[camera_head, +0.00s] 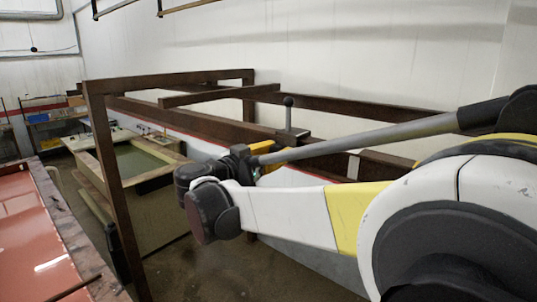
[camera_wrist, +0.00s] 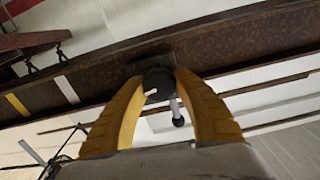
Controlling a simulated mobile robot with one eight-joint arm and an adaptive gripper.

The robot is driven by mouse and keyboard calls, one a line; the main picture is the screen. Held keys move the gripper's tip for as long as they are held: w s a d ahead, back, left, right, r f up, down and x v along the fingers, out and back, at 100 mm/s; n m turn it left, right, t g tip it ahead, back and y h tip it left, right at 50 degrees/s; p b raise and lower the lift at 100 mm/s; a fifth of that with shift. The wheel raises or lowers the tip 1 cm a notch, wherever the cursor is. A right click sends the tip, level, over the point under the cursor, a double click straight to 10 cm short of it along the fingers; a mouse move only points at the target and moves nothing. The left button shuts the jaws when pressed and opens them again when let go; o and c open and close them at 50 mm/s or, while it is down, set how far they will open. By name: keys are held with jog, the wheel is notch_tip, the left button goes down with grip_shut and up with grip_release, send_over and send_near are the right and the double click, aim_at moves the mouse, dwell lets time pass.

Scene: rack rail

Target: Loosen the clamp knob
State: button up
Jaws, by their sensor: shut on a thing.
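The dark round clamp knob (camera_wrist: 157,84) sits against the brown rail in the wrist view. The two yellow fingers of my gripper (camera_wrist: 161,77) close on it from both sides. A short grey lever with a black ball end (camera_wrist: 178,119) shows between the fingers, below the knob. In the head view my gripper (camera_head: 268,155) is at the brown rail. A grey clamp plate (camera_head: 292,134) with an upright ball-ended lever (camera_head: 289,104) shows just behind it. The knob itself is hidden there by my gripper and arm.
The brown rack frame (camera_head: 108,160) has posts and rails around my arm. A wooden-edged tank (camera_head: 135,162) stands behind it at left. A red-topped table (camera_head: 38,235) fills the lower left. In the wrist view, a white strip (camera_wrist: 66,90) and a yellow strip (camera_wrist: 16,104) mark the rail.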

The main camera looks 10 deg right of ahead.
jog(key=n+b, duration=0.3)
jog(key=n, duration=0.4)
jog(key=shift+w, duration=0.1)
jog(key=n+b, duration=0.1)
jog(key=n, duration=0.3)
jog(key=shift+a, duration=0.1)
jog(key=n, duration=0.3)
jog(key=shift+w+f+n+b, duration=0.1)
jog(key=shift+n+b, duration=0.2)
jog(key=shift+b, duration=0.1)
jog(key=n, duration=0.3)
jog(key=shift+n+b, duration=0.3)
jog(key=shift+b, duration=0.1)
jog(key=n, duration=0.3)
jog(key=shift+f+n+b, duration=0.1)
jog(key=shift+n+b, duration=0.2)
jog(key=n, duration=0.6)
jog(key=shift+f+b, duration=0.1)
jog(key=shift+b, duration=0.25)
jog(key=shift+n, duration=0.4)
jog(key=o, duration=1.2)
jog(key=shift+c, duration=0.2)
